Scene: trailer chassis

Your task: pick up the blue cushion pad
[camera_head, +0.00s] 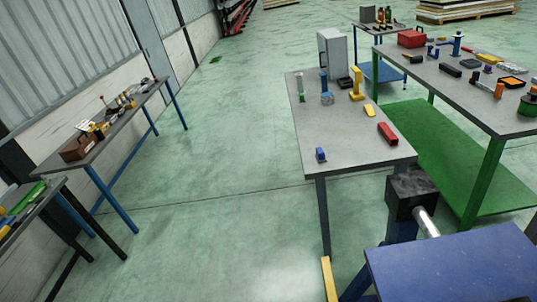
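I cannot tell for sure which thing is the blue cushion pad. A small blue object (320,155) sits near the front left corner of the middle grey table (345,140). It is too small to make out as a pad. A taller blue piece (323,82) stands further back on the same table, and a blue upright piece (457,43) stands on the right table. My gripper does not show in this view.
A blue-topped bench (450,265) fills the lower right, beside a dark block with a metal cylinder (412,187). The right table (465,95) has a green lower shelf (430,150). Benches (120,120) line the left wall. The green floor (220,150) between is clear.

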